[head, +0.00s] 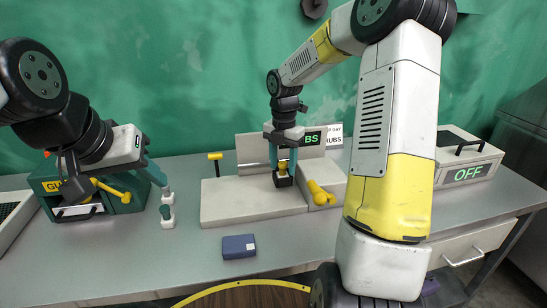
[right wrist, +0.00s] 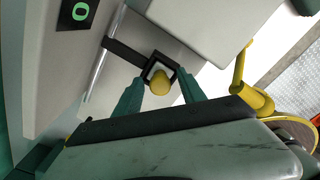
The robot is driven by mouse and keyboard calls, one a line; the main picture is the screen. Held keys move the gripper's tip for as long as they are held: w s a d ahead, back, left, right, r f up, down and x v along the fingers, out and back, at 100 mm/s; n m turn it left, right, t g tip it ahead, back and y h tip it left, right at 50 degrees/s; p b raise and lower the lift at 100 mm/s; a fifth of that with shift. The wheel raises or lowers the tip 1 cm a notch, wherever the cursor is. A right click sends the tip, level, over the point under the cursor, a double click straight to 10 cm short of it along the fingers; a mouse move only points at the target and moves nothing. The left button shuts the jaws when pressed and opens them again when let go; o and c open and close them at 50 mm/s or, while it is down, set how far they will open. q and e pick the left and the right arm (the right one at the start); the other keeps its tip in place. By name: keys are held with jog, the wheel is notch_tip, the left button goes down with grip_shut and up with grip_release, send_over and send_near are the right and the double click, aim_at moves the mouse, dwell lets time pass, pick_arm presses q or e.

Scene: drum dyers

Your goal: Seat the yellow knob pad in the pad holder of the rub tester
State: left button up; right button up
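The yellow knob pad (head: 283,166) stands upright at the pad holder (head: 283,181), a small black square frame on the rub tester (head: 250,205). In the right wrist view, the yellow knob (right wrist: 160,86) rises from a pale pad inside the black frame (right wrist: 152,61). I cannot tell how deep the pad sits. My right gripper (head: 283,158) is over the holder, its teal fingers on either side of the knob with gaps showing in the right wrist view (right wrist: 160,92).
A yellow crank handle (head: 320,194) is at the tester's right, and a yellow T-shaped handle (head: 215,158) at its left. A blue block (head: 238,246) lies in front. Small white-and-teal pieces (head: 167,218) are beside my left gripper. A green box (head: 50,187) stands left, an OFF machine (head: 465,165) right.

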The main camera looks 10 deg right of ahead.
aim_at(283, 162)
jog(key=shift+r, duration=0.1)
notch_tip(283, 162, up, 12)
jog(key=s+a+r+m+t+y, duration=0.1)
jog(key=s+m+t, duration=0.2)
jog(key=s+m, duration=0.9)
jog(key=s+a+r+m+t+y, duration=0.1)
jog(key=s+r+m+t, duration=0.1)
jog(key=s+m, duration=1)
jog(key=m+t, duration=0.1)
jog(key=m, duration=0.1)
jog(key=shift+s+r+m, duration=0.15)
jog(key=shift+m, duration=0.25)
